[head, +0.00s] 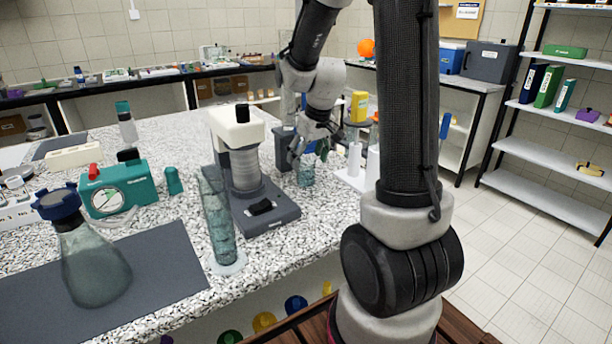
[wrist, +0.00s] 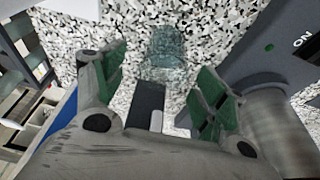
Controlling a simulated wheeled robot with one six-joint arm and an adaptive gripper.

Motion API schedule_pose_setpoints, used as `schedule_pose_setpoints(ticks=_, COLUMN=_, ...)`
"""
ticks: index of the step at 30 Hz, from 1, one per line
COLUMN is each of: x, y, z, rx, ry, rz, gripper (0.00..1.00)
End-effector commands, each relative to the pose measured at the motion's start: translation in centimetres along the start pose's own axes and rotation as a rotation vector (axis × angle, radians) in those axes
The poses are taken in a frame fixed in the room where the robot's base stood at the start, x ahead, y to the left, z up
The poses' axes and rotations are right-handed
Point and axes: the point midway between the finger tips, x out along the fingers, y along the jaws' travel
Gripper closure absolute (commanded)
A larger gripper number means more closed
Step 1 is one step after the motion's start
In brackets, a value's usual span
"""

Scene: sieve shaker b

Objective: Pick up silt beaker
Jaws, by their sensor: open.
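The likely silt beaker (head: 305,172) is a small clear glass beaker with a bluish-green tint, standing on the speckled counter right of the sieve shaker. It also shows in the wrist view (wrist: 166,48), ahead of and between the finger pads. My gripper (head: 310,148) is just above and behind it in the head view, with its fingers apart. In the wrist view my gripper (wrist: 160,85) has both green-padded fingers spread, with nothing between them at the tips. No label can be read on the beaker.
The sieve shaker (head: 262,203) stands close left of the beaker. A tall glass cylinder (head: 218,225), a flask with a blue cap (head: 92,265) and a teal device (head: 118,188) are farther left. A white rack (head: 352,178) stands close to the right.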

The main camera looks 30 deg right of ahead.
Motion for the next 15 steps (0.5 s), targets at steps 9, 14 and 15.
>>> schedule_pose_setpoints(ticks=9, x=4.7, y=-0.3, z=0.2, rx=0.002, ry=-0.004, rz=-0.001, gripper=0.28)
schedule_pose_setpoints(ticks=14, x=6.0, y=-0.3, z=0.1, rx=0.001, ry=-0.002, rz=0.000, gripper=0.28)
schedule_pose_setpoints(ticks=15, x=6.1, y=-0.3, z=0.1, rx=0.001, ry=-0.001, rz=0.000, gripper=0.28)
